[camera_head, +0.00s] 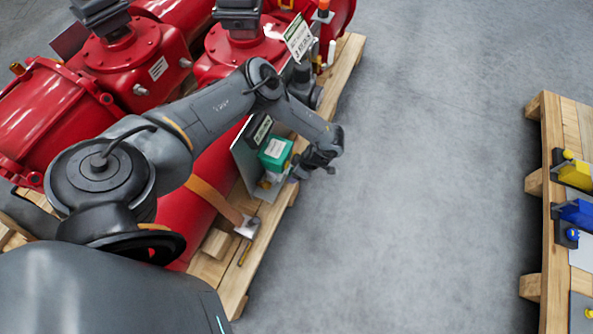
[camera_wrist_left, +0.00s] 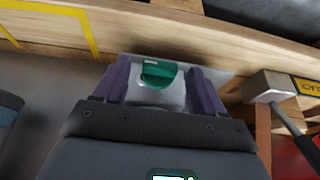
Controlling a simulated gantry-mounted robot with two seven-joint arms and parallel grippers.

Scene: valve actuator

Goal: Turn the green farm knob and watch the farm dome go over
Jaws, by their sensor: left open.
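A green box-shaped part (camera_head: 275,150) stands on a grey plate (camera_head: 245,160) at the edge of the left pallet in the head view. My left arm reaches over the pallet, and its left gripper (camera_head: 308,170) is close to the right of the green part. In the left wrist view the green knob (camera_wrist_left: 158,74) is between the two purple fingers of my left gripper (camera_wrist_left: 160,86). The fingers are open, one on each side of the knob, with visible gaps. The dome is not clear to me in either view. My right gripper is out of view.
Large red actuators (camera_head: 135,60) fill the left pallet, with an orange strap (camera_head: 212,199) below the green part. A second pallet (camera_head: 548,190) with yellow (camera_head: 575,174) and blue (camera_head: 575,212) parts stands at right. Grey floor between the pallets is clear.

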